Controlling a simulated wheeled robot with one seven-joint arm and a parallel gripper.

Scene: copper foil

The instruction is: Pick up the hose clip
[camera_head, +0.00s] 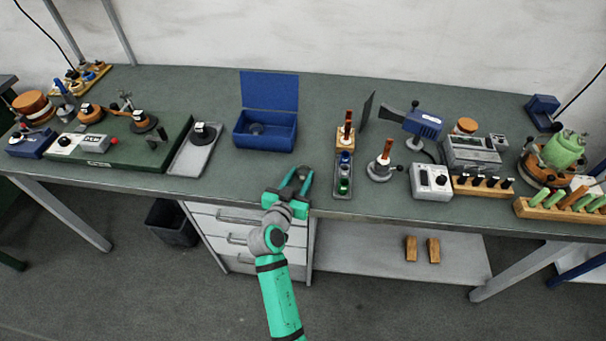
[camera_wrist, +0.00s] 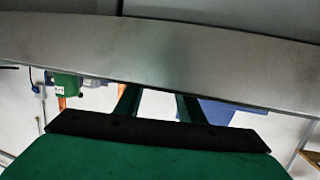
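I cannot make out the hose clip for certain. A small dark round thing (camera_head: 256,128) lies inside the open blue box (camera_head: 264,142) and is too small to tell. My gripper (camera_head: 298,174) is at the front edge of the bench, in front of and to the right of the blue box. Its two green fingers stand apart with nothing visible between them. In the wrist view the spread fingers (camera_wrist: 158,104) also show, with a blue shape beyond the right one.
The green bench (camera_head: 225,90) has a clear strip behind the blue box. A grey tray (camera_head: 193,155) stands left of it. A narrow tray of small coloured items (camera_head: 344,175) and a wooden block (camera_head: 345,139) stand close right of my gripper. Instruments crowd both ends.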

